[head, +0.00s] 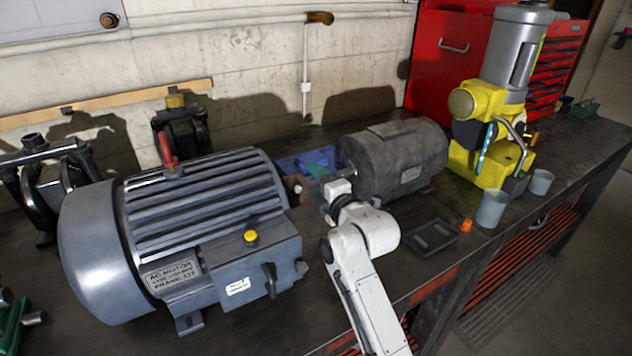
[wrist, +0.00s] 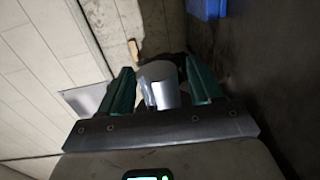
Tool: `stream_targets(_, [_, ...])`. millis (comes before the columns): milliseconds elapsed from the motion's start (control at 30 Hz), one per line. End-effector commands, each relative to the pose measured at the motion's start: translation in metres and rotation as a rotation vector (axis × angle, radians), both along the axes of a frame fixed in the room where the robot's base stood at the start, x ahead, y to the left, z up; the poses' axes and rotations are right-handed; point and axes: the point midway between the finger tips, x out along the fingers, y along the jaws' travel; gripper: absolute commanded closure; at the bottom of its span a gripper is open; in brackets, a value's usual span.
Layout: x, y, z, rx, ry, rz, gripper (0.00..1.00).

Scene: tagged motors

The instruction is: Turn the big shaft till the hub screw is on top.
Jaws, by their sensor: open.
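The big grey motor (head: 205,230) stands at the left of the bench in the head view. At its right end a small brownish part (head: 296,186) shows, partly hidden by my arm. My gripper (head: 318,178) is between this motor and a smaller dark motor (head: 405,158). In the wrist view my gripper (wrist: 163,88) is open, with a green finger on each side. A pale grey cylinder with a shiny metal part (wrist: 165,93) shows between the fingers. I cannot tell whether they touch it. I cannot make out a hub screw.
A blue bin (head: 292,164) is behind my gripper. A yellow and grey machine (head: 490,150), grey cups (head: 492,208), an orange piece (head: 466,226) and a black tray (head: 432,238) lie to the right. Black pullers (head: 50,185) stand at the left. The bench front is fairly clear.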

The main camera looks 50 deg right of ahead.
Motion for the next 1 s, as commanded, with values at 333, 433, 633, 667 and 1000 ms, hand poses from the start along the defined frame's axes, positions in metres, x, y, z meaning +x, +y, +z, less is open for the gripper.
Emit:
stream_targets(333, [0.0006,-0.0003,0.0,0.0,0.0,0.0,0.45])
stream_targets(433, [0.0005,-0.0003,0.0,0.0,0.0,0.0,0.55])
stream_targets(633, [0.0005,-0.0003,-0.0004,0.0,0.0,0.0,0.74])
stream_targets(667, [0.0004,-0.0002,-0.0005,0.0,0.001,0.0,0.77])
stream_targets(1000, [0.0004,-0.0003,0.0004,0.004,0.014,0.0,0.85])
